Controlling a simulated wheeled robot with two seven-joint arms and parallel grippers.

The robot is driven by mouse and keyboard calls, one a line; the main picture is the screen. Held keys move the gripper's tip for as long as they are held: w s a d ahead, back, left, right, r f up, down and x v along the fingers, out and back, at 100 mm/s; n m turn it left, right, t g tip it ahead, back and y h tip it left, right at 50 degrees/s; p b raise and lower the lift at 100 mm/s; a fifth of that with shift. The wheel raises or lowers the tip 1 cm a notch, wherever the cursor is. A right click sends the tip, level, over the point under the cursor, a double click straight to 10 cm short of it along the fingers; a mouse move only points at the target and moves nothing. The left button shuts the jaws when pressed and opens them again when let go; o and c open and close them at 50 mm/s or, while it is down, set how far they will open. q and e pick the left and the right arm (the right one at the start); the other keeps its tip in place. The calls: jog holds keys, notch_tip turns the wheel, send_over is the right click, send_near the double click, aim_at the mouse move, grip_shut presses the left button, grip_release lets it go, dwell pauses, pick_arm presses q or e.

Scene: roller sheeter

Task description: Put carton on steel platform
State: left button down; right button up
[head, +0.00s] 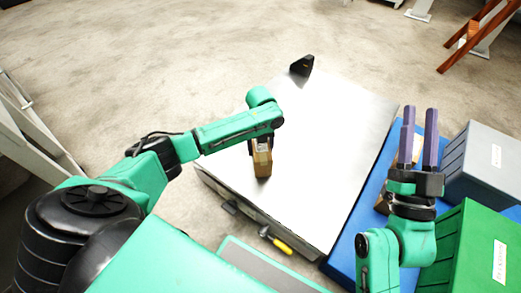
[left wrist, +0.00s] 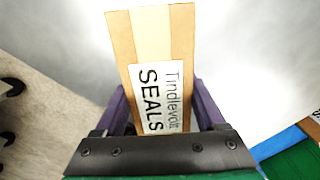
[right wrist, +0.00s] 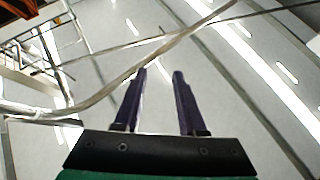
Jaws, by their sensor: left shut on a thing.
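The carton (head: 262,161) is a small tan box over the left part of the steel platform (head: 335,125), a flat silver top. My left gripper (head: 256,141) is shut on it, its fingers mostly hidden by the arm. In the left wrist view the carton (left wrist: 155,45), with a white "Tindlevolt SEALS" label, sits between the purple fingers (left wrist: 160,108). I cannot tell whether its underside touches the platform. My right gripper (head: 419,140) is raised with its fingers apart and empty; the right wrist view shows the open fingers (right wrist: 158,95) against the ceiling.
A blue surface (head: 345,240) runs along the platform's right side, with another brown box (head: 383,202) partly hidden behind my right arm. A grey bin (head: 485,165) and a green bin (head: 470,240) stand at right. A black bracket (head: 302,66) stands at the platform's far corner.

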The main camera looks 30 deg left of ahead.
jog(key=shift+s+r, duration=0.1)
jog(key=shift+r, duration=0.3)
pick_arm(q)
jog(key=shift+c, duration=1.9)
grip_release()
jog(key=shift+f, duration=0.2)
jog(key=o, duration=0.4)
pick_arm(e)
jog(key=shift+d, duration=0.1)
pick_arm(q)
jog(key=shift+r, duration=0.15)
